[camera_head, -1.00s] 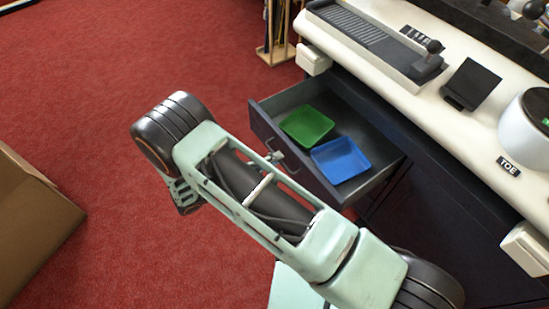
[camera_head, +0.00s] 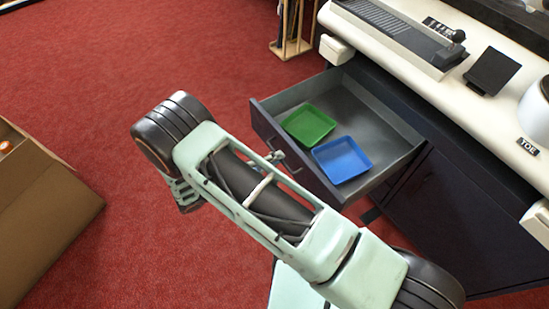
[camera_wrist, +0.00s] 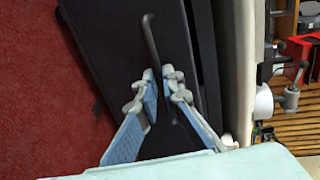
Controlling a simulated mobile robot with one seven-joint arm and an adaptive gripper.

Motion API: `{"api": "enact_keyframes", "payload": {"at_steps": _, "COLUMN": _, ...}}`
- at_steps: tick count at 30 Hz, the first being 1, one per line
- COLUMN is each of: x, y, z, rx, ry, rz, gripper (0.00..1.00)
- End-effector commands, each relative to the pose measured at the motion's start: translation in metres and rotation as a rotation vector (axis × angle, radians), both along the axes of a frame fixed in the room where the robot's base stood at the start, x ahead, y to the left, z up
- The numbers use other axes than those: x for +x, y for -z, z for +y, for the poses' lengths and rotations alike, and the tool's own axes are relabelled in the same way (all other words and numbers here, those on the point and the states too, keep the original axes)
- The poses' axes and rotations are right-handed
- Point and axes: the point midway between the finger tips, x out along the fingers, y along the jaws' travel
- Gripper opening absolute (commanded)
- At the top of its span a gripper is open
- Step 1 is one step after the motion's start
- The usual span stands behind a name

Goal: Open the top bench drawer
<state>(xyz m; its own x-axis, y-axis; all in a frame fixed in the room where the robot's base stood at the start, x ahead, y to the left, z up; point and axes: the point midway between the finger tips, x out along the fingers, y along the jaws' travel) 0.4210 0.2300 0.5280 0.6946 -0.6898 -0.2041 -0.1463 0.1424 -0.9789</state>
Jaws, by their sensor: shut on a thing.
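The top bench drawer (camera_head: 305,160) stands pulled out from the dark bench, its inside in plain view in the head view. A green tray (camera_head: 308,124) and a blue tray (camera_head: 342,159) lie in it. In the wrist view, the bar handle (camera_wrist: 150,38) stands on the dark drawer front (camera_wrist: 108,45). My gripper (camera_wrist: 164,88) is shut on the handle's near part, with one blue finger on each side. The far part of the handle sticks out past the fingertips. In the head view my arm covers most of the gripper.
The pale bench top (camera_head: 440,85) runs along the right, with a long grey device (camera_head: 400,35) and a dark stand (camera_head: 491,71) on it. A cardboard box (camera_head: 45,215) stands on the left. Red carpet (camera_head: 180,50) lies clear in front of the drawer.

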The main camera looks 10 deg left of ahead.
Motion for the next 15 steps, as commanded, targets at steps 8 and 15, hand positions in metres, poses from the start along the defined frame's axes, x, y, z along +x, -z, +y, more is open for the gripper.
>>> {"api": "enact_keyframes", "payload": {"at_steps": 8, "x": 0.0001, "y": 0.0001, "z": 0.0002, "rx": 0.0, "ry": -0.001, "rz": 0.0, "gripper": 0.0}}
{"api": "enact_keyframes", "payload": {"at_steps": 15, "x": 0.0002, "y": 0.0001, "z": 0.0002, "rx": 0.0, "ry": -0.001, "rz": 0.0, "gripper": 0.14}}
